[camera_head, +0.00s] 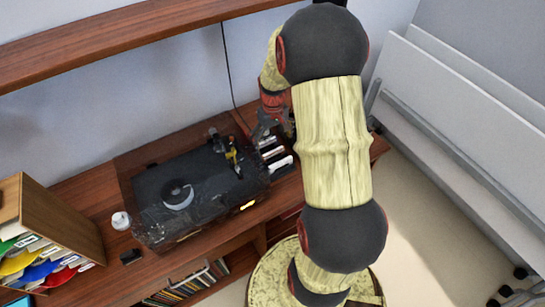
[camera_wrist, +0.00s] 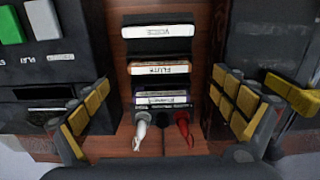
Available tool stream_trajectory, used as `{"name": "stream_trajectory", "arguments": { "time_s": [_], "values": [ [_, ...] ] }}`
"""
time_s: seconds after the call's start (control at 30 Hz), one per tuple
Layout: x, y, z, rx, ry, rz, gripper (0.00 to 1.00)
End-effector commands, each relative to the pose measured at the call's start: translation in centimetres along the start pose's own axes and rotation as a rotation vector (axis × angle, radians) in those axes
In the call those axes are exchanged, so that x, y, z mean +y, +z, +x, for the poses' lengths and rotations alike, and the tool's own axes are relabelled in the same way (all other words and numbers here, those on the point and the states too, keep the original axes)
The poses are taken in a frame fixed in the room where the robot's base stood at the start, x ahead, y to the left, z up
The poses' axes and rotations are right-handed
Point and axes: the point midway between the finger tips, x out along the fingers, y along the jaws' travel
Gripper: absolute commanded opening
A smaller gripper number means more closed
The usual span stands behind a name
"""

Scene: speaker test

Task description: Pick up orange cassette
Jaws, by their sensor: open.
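The orange cassette (camera_wrist: 159,68) has an orange edge around a white label reading "FLUTE". It is the middle one of three cassettes in a row in the wrist view. A cassette labelled "VOICE" (camera_wrist: 158,32) is above it, and one with a white and purple label (camera_wrist: 162,100) is below it. My gripper (camera_wrist: 160,88) is open, with yellow-padded fingers on the left and right of the row and nothing held between them. In the head view my gripper (camera_head: 264,128) is over the desk by the small cassettes (camera_head: 273,155), whose orange one I cannot make out.
A black machine (camera_head: 190,190) with a reel stands left of the cassettes. In the wrist view, a white plug (camera_wrist: 140,130) and a red plug (camera_wrist: 183,128) lie below the row. A wooden rack (camera_head: 55,225) holds colourful items at left. A shelf (camera_head: 120,42) runs above the desk.

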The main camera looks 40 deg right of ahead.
Motion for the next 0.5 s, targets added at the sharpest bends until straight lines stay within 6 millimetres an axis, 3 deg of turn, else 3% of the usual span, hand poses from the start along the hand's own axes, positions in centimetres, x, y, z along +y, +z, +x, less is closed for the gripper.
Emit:
{"name": "stream_trajectory", "arguments": {
  "time_s": [0.5],
  "values": [
    [0.0,0.0,6.0,-0.002,-0.001,0.001,0.97]
  ]
}}
